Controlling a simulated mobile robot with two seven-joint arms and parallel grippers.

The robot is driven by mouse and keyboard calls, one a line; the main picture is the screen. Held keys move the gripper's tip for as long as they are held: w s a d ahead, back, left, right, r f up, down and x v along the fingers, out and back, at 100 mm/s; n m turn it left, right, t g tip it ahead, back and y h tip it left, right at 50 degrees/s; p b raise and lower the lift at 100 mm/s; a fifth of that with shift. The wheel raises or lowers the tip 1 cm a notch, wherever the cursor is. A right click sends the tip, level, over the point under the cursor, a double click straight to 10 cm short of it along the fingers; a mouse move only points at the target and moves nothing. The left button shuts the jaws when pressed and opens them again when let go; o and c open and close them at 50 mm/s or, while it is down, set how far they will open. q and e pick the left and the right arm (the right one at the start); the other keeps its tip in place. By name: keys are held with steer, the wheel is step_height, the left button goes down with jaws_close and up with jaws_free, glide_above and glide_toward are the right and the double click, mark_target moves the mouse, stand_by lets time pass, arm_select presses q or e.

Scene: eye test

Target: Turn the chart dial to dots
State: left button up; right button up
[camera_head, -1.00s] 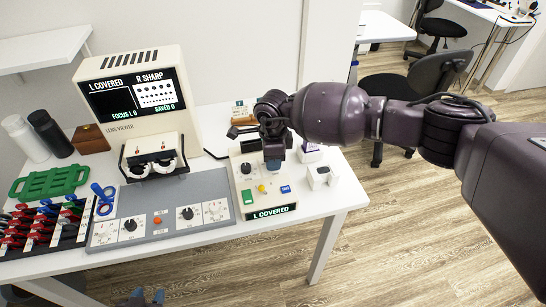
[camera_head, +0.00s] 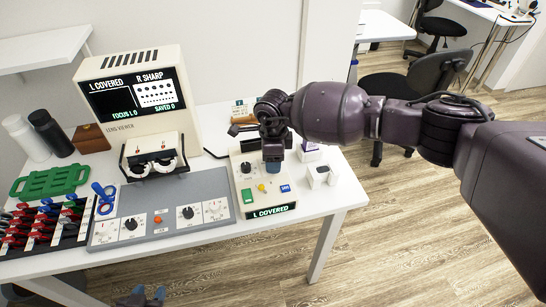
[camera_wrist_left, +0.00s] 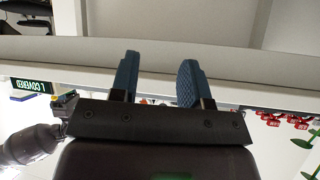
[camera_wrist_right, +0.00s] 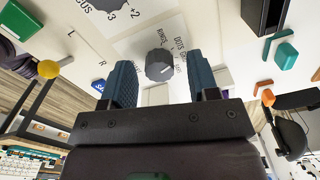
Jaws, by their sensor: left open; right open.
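The chart dial (camera_wrist_right: 159,65) is a dark ribbed knob on a pale plate lettered RINGS and DOTS in the right wrist view. I cannot tell which label its pointer faces. My right gripper (camera_wrist_right: 163,80) is open and empty, its blue fingers on either side of the dial's line; contact is not visible. In the head view my right gripper (camera_head: 272,168) is over the right control box (camera_head: 248,200) and hides the dial. The viewer screen (camera_head: 133,92) reads L COVERED, R SHARP and shows rows of dots. My left gripper (camera_head: 148,293) is open and empty, low before the table.
On the control box are a black focus knob (camera_head: 246,167), a green button (camera_head: 248,197), a yellow-tipped lever (camera_head: 261,188) and a blue button (camera_head: 285,188). A grey panel (camera_head: 160,221) with dials lies left. A white block (camera_head: 321,177) stands right.

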steer(key=shift+r, duration=0.1)
step_height(320, 180, up, 11)
steer(key=shift+f+p, duration=0.2)
steer(key=shift+p, duration=0.15)
stand_by(0.6)
